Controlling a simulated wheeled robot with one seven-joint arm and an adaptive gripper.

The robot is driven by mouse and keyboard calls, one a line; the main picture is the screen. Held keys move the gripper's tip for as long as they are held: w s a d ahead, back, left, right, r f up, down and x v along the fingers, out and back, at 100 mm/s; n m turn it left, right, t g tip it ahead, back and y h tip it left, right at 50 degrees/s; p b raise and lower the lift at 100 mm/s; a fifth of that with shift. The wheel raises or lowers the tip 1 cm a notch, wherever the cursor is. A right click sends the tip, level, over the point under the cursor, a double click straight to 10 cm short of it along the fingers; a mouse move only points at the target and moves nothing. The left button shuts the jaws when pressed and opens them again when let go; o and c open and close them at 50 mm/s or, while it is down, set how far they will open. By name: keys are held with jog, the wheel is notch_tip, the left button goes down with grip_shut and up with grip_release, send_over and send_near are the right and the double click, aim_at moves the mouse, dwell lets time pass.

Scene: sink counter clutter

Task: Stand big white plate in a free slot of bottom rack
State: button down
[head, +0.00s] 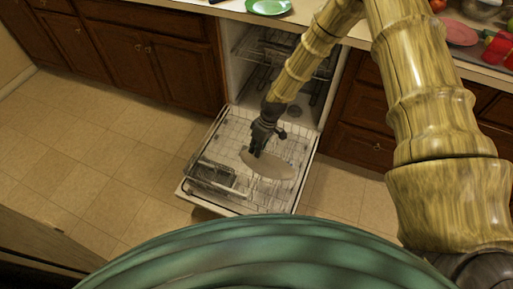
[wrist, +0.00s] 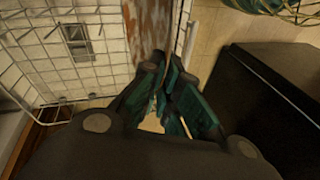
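The big white plate (head: 272,166) is in the head view, seen as a pale, narrow oval inside the pulled-out bottom rack (head: 205,172). My gripper (head: 256,150) is at the plate's upper left edge and covers part of it. In the wrist view my teal fingers (wrist: 164,82) come close together, and a mottled white and brown band, which looks like the plate (wrist: 150,25) steeply tilted, runs out from between them. The gripper looks shut on its rim. I cannot tell whether the plate's lower edge sits between tines or above them.
The dishwasher door (head: 258,206) is open under the rack. A cutlery basket (head: 215,178) takes the rack's front left. The upper rack (head: 262,48) is inside the machine. A green plate (head: 268,6) and a pink plate (head: 460,33) lie on the counter.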

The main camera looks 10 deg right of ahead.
jog(key=shift+f+b, duration=1.4)
jog(key=shift+f, duration=1.45)
jog(key=c, duration=1.6)
grip_release()
jog(key=shift+o, duration=0.2)
jog(key=v, duration=1.2)
